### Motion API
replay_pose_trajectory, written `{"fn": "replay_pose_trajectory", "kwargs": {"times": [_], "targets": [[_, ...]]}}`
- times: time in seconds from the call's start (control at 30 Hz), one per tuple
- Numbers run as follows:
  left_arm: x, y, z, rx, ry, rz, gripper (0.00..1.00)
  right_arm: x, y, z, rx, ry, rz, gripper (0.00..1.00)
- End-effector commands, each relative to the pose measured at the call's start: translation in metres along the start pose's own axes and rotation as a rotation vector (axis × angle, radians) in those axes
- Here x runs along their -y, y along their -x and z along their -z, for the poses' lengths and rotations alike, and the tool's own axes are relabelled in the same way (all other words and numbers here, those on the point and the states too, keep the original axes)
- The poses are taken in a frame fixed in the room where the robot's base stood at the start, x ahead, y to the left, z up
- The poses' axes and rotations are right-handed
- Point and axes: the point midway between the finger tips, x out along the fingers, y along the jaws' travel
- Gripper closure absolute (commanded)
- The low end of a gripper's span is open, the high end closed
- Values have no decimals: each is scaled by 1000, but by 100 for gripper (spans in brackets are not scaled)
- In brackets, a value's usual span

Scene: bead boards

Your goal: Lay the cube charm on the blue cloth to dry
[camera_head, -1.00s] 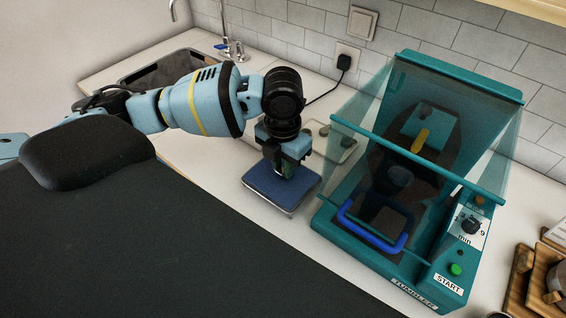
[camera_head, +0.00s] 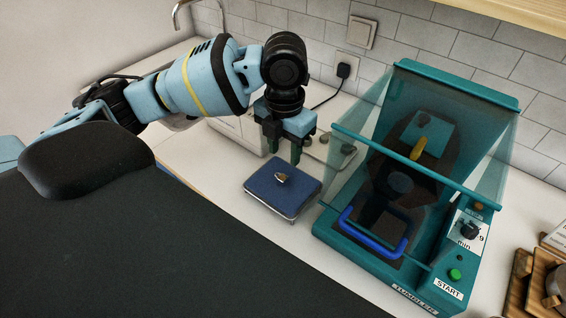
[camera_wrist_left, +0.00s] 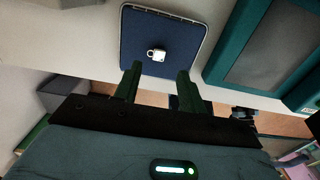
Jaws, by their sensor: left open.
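The cube charm (camera_head: 281,178) lies on the blue cloth (camera_head: 262,190), which lines a shallow metal-rimmed tray on the counter. In the left wrist view the charm (camera_wrist_left: 157,54) looks like a small pale cube with a loop, resting near the middle of the cloth (camera_wrist_left: 138,32). My left gripper (camera_head: 284,160) is open and empty above the far side of the cloth, apart from the charm. Its two fingers (camera_wrist_left: 156,78) also show in the left wrist view, with the charm beyond their tips. My right gripper is not in view.
A teal tumbler machine (camera_head: 340,225) with a clear hood and blue handle stands just right of the cloth. A pale tray with small items (camera_head: 335,150) lies behind the cloth. Wooden trays (camera_head: 540,280) are at the far right. Bare counter (camera_head: 225,185) lies left of the cloth.

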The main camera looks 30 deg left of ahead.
Motion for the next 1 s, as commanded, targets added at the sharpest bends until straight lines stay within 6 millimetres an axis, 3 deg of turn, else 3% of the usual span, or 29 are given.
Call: {"fn": "replay_pose_trajectory", "kwargs": {"times": [0.1,0.3,1.0], "targets": [[0,23,0,5,0,1,59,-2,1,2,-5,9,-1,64],[0,42,0,1,0,0,59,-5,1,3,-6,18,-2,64],[0,45,0,-2,0,0,59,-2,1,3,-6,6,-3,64]]}}
